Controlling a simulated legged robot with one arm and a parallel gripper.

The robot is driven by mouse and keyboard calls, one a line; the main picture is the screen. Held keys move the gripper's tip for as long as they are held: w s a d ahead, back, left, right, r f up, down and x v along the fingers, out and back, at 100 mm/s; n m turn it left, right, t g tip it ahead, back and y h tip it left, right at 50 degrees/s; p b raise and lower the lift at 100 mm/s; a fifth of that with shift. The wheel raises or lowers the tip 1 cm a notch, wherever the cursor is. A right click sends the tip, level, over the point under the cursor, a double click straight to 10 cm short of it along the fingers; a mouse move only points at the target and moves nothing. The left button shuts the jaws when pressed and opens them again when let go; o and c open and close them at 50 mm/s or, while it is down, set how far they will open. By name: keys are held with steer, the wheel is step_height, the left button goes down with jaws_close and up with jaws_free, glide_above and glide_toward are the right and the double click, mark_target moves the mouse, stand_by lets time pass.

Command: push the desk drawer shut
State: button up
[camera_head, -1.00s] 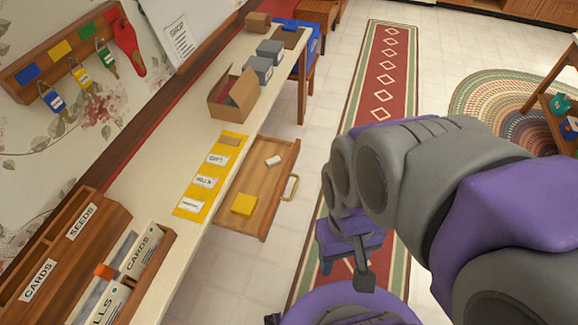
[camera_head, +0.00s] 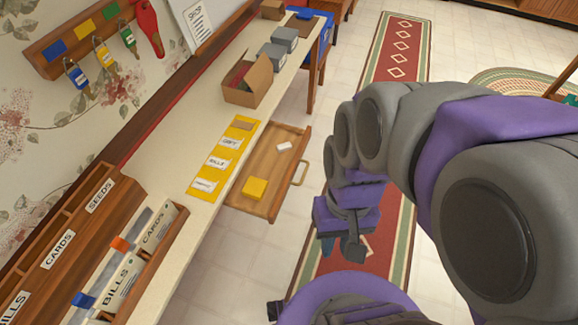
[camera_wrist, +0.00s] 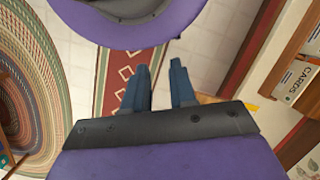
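The wooden desk drawer (camera_head: 268,172) stands pulled out from under the long pale desk (camera_head: 178,215) in the head view. Its brass handle (camera_head: 300,171) is on the right-hand front. A yellow block (camera_head: 255,187) and a small white piece (camera_head: 284,146) lie in it. My gripper (camera_head: 328,246) hangs right of and nearer than the drawer, apart from it, over the floor by the red runner. In the wrist view my gripper (camera_wrist: 161,66) has two blue-grey fingers apart with nothing between them.
On the desk are a yellow label strip (camera_head: 226,152), an open cardboard box (camera_head: 250,82), grey boxes (camera_head: 285,38) and a wooden card rack (camera_head: 70,235). The floor between drawer and red runner (camera_head: 400,50) is clear.

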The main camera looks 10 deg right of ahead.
mark_target(284, 196)
steer(key=w, duration=0.1)
steer(key=w+a+f+m+g+y, duration=0.1)
steer(key=w+a+y, duration=0.1)
steer(key=w, duration=0.1)
steer(key=shift+a+f+g, duration=0.1)
steer(key=shift+f+g, duration=0.3)
jaws_close()
steer(key=w+a+f+m+g+y, duration=0.1)
steer(key=w+a+f+m+y, duration=0.1)
steer(key=w+f+m+y, duration=0.5)
steer(key=w+d+f+m+t+y, duration=0.2)
steer(key=w+d+f+m+y, duration=0.1)
steer(key=w+f, duration=0.35)
steer(key=w+d+f+m+t+y, duration=0.2)
steer(key=w+f+y, duration=0.1)
steer(key=w+f, duration=0.3)
steer(key=d+f+m+t, duration=0.5)
steer(key=f, duration=0.4)
steer(key=d+f+m+t, duration=0.4)
steer(key=f+m+t, duration=0.15)
steer(key=f, duration=0.45)
steer(key=b+x, duration=0.3)
steer(key=x, duration=1.1)
steer(key=shift+w+f, duration=0.1)
